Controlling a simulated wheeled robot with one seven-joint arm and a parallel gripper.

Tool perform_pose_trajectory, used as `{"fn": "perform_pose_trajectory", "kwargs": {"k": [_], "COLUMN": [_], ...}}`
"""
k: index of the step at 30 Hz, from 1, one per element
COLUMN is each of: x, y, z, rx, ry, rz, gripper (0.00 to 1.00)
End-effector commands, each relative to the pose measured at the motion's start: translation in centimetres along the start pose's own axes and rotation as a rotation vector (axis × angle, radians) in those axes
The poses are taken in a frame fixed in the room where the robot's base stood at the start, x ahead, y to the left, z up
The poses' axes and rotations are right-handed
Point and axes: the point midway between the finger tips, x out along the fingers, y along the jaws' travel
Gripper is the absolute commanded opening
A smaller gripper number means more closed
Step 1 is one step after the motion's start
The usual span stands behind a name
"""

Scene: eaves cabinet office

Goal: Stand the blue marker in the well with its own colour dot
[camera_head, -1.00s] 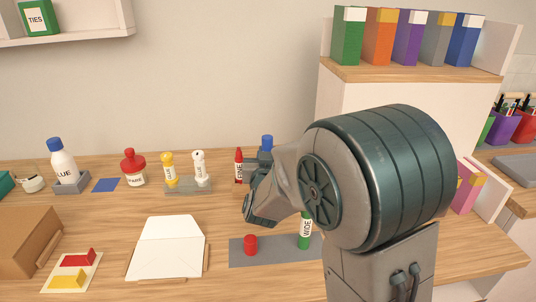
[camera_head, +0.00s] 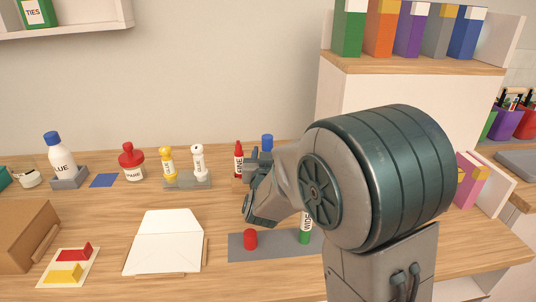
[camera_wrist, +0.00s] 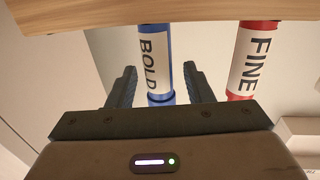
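The blue marker, labelled BOLD (camera_wrist: 155,62), is between my gripper's two fingers (camera_wrist: 160,86) in the wrist view, with visible gaps on both sides. My gripper is open around it. In the head view, only the blue marker's top (camera_head: 267,141) shows above my gripper (camera_head: 257,162); its lower part is hidden. A red marker labelled FINE (camera_head: 239,160) stands just left of it and also shows in the wrist view (camera_wrist: 255,58). I cannot make out a well with a blue dot.
A grey mat (camera_head: 270,254) nearer the front bears a short red cylinder (camera_head: 250,239) and a green marker (camera_head: 306,229), partly hidden by my arm. An envelope (camera_head: 163,242), glue bottle (camera_head: 61,155) and holder with two small bottles (camera_head: 187,183) are left.

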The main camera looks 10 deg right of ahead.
Motion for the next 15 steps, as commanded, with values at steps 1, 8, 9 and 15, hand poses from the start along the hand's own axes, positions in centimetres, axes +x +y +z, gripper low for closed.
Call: {"fn": "perform_pose_trajectory", "kwargs": {"k": [1,8,9,15], "x": [0.0,0.0,0.0,0.0], "y": [0.0,0.0,0.0,0.0], "z": [0.0,-0.2,-0.4,-1.8], "rx": [0.0,0.0,0.0,0.0], "ry": [0.0,0.001,0.001,0.001], "rz": [0.0,0.0,0.0,0.0], "gripper": [0.47,0.47,0.47,0.47]}}
